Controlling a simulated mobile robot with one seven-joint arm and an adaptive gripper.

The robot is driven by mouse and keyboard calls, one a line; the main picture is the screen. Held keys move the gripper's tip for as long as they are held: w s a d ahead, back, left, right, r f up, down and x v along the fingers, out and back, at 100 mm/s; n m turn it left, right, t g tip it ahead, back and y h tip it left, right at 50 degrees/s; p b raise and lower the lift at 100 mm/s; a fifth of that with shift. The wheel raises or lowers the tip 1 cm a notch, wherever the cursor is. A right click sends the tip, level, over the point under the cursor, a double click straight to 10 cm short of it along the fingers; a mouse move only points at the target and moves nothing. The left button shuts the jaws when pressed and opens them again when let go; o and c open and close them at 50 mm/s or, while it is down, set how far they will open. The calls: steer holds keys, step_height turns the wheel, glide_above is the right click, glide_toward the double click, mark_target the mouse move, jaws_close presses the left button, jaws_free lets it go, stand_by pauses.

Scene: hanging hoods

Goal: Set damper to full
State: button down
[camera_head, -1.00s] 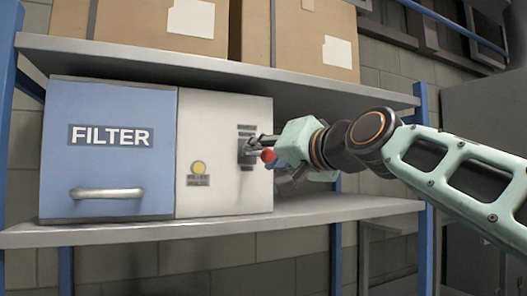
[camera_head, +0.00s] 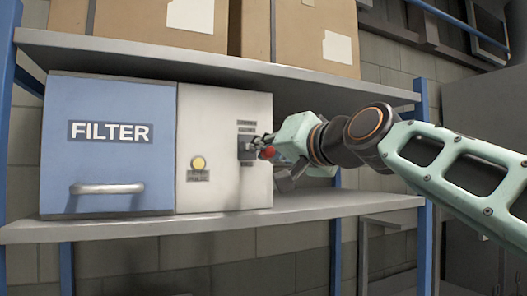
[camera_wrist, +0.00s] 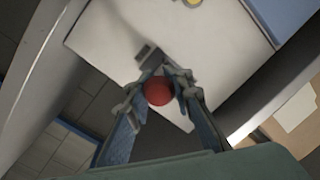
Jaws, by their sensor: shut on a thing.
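The damper control is a small dark slotted plate (camera_head: 246,150) on the right side of a white panel (camera_head: 222,110). A red knob (camera_head: 267,152) stands out from it on the lever. In the wrist view the red knob (camera_wrist: 158,91) sits between the two fingers. My gripper (camera_head: 264,145) reaches in from the right and is shut on the red knob, close in front of the plate. In the wrist view the fingers of my gripper (camera_wrist: 158,88) flank the knob. The lever behind the knob is mostly hidden, and the small markings by the plate are unreadable.
A round yellow light (camera_head: 199,163) sits left of the plate. The blue FILTER box (camera_head: 110,165) with a handle (camera_head: 107,188) adjoins the panel. All rest on a shelf (camera_head: 230,222). An upper shelf (camera_head: 200,65) with cardboard boxes (camera_head: 163,25) is close above my arm.

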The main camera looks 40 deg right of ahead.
steer(key=shift+f+b, duration=0.4)
steer(key=shift+b, duration=0.45)
steer(key=t+b, duration=0.1)
steer(key=b, duration=0.3)
steer(key=f+t+b, duration=0.1)
steer(key=b, duration=0.4)
steer(key=w+f+t+b, duration=0.1)
steer(key=t+b, duration=0.1)
steer(key=b, duration=0.3)
steer(key=shift+d+f+n+h, duration=0.1)
steer(key=shift+n+h, duration=0.2)
steer(key=c, duration=1.7)
jaws_free()
steer(key=shift+s, duration=0.1)
